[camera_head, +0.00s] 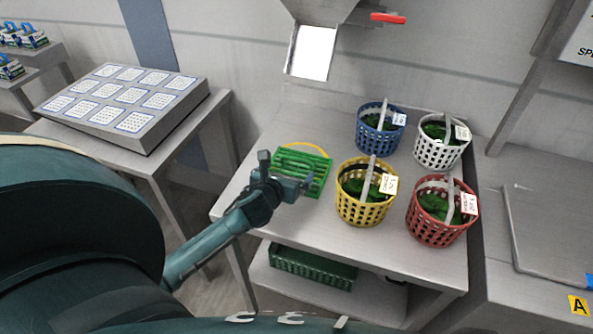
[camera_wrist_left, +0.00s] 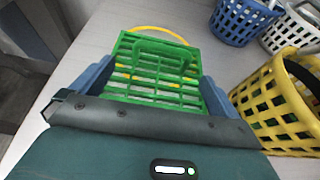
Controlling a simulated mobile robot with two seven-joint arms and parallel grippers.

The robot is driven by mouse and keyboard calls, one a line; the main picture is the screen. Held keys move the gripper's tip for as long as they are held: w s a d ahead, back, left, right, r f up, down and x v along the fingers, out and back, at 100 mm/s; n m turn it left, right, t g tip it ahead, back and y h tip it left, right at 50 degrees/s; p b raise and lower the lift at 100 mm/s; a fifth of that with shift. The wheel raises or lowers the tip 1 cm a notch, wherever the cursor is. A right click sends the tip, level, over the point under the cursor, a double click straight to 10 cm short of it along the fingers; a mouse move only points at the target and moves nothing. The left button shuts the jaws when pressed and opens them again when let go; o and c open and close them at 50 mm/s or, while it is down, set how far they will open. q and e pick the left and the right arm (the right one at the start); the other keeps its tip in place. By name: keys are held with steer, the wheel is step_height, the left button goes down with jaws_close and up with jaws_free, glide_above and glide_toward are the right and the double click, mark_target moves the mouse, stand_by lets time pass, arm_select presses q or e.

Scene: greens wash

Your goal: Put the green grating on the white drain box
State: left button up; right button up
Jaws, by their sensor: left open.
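The green grating (camera_head: 301,170) lies on the steel table, left of the baskets. In the left wrist view the grating (camera_wrist_left: 160,72) has slots and a raised handle bar at its far end. My left gripper (camera_head: 288,184) is at the grating's near edge. In the left wrist view its blue fingers (camera_wrist_left: 152,88) are spread, one at each side of the grating; contact cannot be told. A yellow arc shows behind the grating, and yellow shows through its slots. I cannot make out a white drain box. My right gripper is not in view.
A yellow basket (camera_head: 362,207), red basket (camera_head: 435,228), blue basket (camera_head: 376,140) and white basket (camera_head: 436,153) of greens stand to the right. A green crate (camera_head: 312,268) is on the lower shelf. A steel chute (camera_head: 312,50) hangs above the table's back.

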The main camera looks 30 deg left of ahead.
mark_target(297, 160)
arm_select(q)
steer(key=shift+d+x, duration=0.2)
steer(key=shift+x, duration=3.7)
steer(key=c, duration=0.9)
steer(key=shift+r, duration=0.15)
steer(key=shift+c, duration=0.8)
